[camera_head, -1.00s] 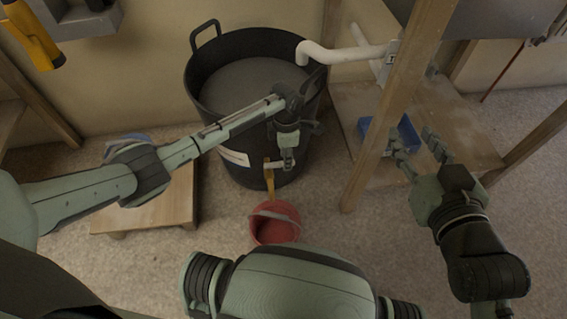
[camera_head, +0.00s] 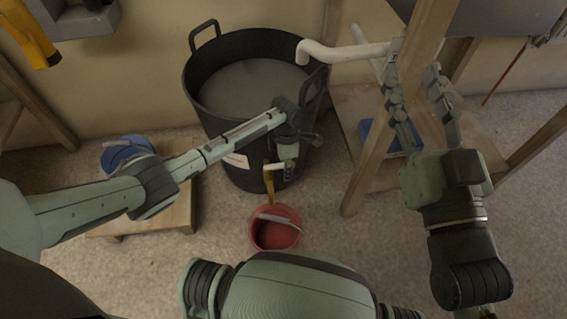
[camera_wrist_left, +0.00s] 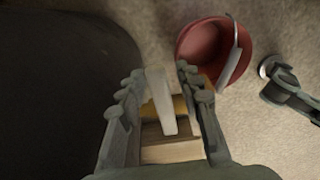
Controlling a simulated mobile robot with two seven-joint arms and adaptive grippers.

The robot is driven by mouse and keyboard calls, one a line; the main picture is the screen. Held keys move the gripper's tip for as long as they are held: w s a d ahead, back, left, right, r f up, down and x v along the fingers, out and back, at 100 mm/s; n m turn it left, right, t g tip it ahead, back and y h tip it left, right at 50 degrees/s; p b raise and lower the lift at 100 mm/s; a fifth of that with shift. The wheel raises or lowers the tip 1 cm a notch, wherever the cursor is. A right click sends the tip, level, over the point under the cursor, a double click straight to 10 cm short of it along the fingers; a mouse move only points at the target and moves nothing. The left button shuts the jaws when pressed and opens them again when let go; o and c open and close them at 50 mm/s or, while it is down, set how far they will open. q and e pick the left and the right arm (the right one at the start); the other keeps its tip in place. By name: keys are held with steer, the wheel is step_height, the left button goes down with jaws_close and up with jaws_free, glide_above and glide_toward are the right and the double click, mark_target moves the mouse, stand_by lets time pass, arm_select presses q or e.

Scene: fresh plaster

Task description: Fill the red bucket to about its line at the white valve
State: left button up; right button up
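The red bucket (camera_head: 262,238) stands on the floor below the white valve (camera_head: 275,166) on the black tub's front. Its inside looks red and empty; I cannot make out a line. Its pale handle lies across the opening. In the left wrist view the bucket (camera_wrist_left: 200,50) is just beyond the fingertips. My left gripper (camera_wrist_left: 158,78) is open, with fingers on either side of the valve's white lever (camera_wrist_left: 160,105) and small gaps showing. My right gripper (camera_head: 412,72) is open and empty, raised near a wooden post.
The black tub (camera_head: 222,130) holds grey material. A white pipe (camera_head: 345,53) ends above it. The wooden post (camera_head: 362,180) and a shelf with a blue tray (camera_head: 366,130) stand right. A wooden stool (camera_head: 180,215) with a blue item (camera_head: 122,150) stands left. Floor around the bucket is clear.

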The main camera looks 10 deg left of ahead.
arm_select(q)
jaws_close()
steer(key=s+m+p, duration=0.2)
steer(key=m, duration=0.2)
steer(key=s+m+p, duration=0.1)
steer(key=m+p, duration=0.2)
steer(key=m, duration=0.1)
steer(key=s+a+m+p, duration=0.1)
steer(key=s+m+p, duration=0.1)
steer(key=m+p, duration=0.1)
steer(key=shift+s+m, duration=0.3)
steer(key=shift+m, duration=0.4)
steer(key=shift+d, duration=0.1)
stand_by(5.7)
